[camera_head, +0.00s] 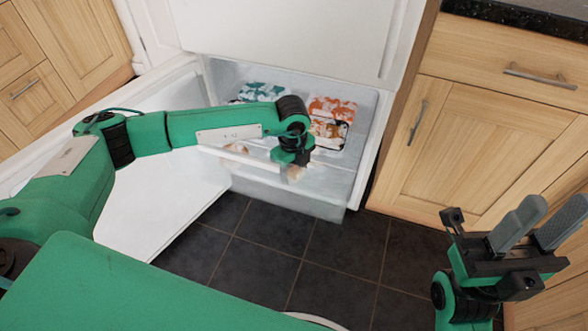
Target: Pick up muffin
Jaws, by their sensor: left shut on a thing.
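My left gripper (291,161) reaches down into the open lower drawer of the fridge. It is shut on a small tan, muffin-like thing (295,173), which shows only in part below it, near the drawer's clear front. Another small tan thing (237,149) lies in the drawer to the left, partly hidden by my forearm; I cannot tell what it is. My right gripper (537,222) is at the lower right, fingers apart and empty, away from the drawer.
The open fridge door (165,215) stands at left. Wooden cabinets (490,140) are at right. Dark floor tiles (270,240) in front are clear.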

